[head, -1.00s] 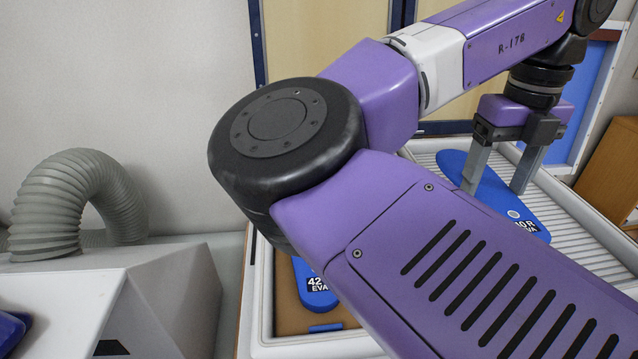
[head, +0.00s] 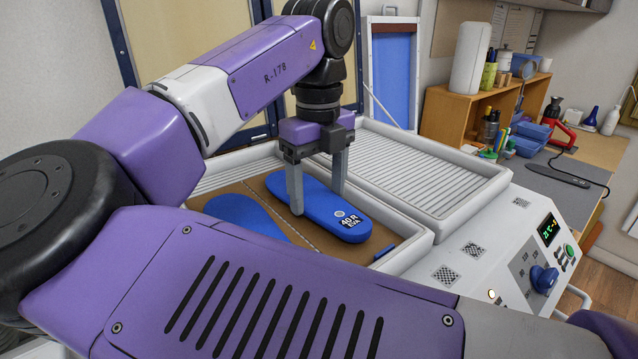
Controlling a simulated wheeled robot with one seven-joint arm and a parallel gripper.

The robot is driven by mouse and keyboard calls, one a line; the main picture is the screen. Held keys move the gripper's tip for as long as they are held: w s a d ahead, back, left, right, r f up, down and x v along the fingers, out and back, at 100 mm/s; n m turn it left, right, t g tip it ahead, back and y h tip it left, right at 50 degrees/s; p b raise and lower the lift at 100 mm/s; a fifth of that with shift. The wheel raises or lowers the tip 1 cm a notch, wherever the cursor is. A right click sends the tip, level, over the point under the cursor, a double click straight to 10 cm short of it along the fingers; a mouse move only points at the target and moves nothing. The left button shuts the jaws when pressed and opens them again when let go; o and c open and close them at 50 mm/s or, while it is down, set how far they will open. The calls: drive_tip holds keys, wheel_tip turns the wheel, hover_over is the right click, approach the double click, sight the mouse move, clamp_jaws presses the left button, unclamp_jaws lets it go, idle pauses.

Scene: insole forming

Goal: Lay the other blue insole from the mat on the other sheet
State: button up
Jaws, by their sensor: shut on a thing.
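My gripper (head: 318,198) is shut on a blue insole (head: 350,224) marked "40 R EVA", with one finger on each side of it. The insole is over the right-hand brown sheet (head: 402,232) in the left tray; I cannot tell whether it touches the sheet. Another blue insole (head: 243,216) lies on the brown sheet to the left, across a thin pale seam. My arm hides its near part. A small blue piece (head: 384,252) shows at the right sheet's near edge.
A slatted tray (head: 420,165), empty, adjoins on the right. A white control panel (head: 515,270) with a display and blue knob is in front of it. My arm covers the foreground.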

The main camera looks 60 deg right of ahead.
drive_tip(key=shift+f, duration=0.65)
idle(0.6)
drive_tip(key=o, duration=1.4)
wheel_tip(320, 180, up, 8)
drive_tip(key=shift+f+b, duration=0.1)
drive_tip(key=shift+b, duration=0.3)
drive_tip(key=shift+s, duration=0.1)
